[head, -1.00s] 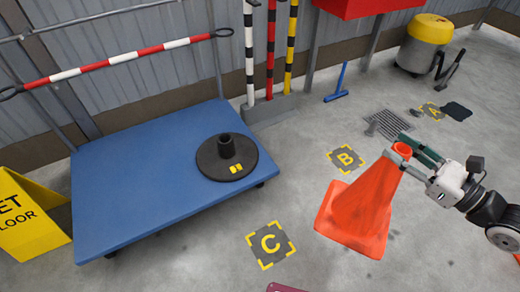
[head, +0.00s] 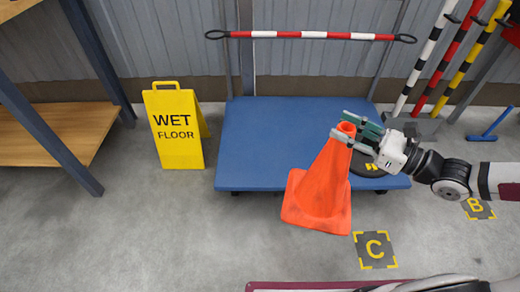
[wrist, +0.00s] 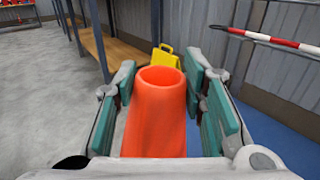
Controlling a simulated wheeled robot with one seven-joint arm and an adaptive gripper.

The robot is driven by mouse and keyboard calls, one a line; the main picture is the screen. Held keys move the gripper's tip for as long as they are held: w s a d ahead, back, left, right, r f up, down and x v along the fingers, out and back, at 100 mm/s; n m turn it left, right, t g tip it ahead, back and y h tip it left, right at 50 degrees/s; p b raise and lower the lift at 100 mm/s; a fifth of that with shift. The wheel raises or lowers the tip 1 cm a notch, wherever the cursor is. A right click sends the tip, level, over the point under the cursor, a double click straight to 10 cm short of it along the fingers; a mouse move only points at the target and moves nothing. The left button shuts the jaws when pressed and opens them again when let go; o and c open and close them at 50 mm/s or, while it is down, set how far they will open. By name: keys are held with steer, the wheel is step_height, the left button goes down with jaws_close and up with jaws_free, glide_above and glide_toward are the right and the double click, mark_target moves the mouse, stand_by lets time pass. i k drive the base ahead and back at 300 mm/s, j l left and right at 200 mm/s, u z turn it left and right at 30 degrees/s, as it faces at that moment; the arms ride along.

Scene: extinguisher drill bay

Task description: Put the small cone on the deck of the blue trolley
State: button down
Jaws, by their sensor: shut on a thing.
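The orange cone (head: 322,185) hangs tilted from my gripper (head: 352,133), which is shut on its top. In the wrist view the cone (wrist: 160,110) stands between the two green finger pads. The blue trolley's deck (head: 262,140) lies behind the cone in the head view. The cone's base overlaps the deck's front edge in the picture; its height over the deck or floor is hard to tell. A round black base with yellow marks (head: 370,168) sits on the deck's right part, partly hidden by my gripper and the cone.
A yellow wet floor sign (head: 178,128) stands left of the trolley. A red and white bar (head: 312,35) runs behind the deck. Striped posts (head: 468,58) stand at the back right. The left and middle of the deck are clear. Floor mark C (head: 375,250) lies in front.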

mark_target(261, 152)
steer(key=i+j+u, duration=0.15)
steer(key=u, duration=0.9)
steer(key=i+j, duration=0.1)
steer(key=i, duration=0.75)
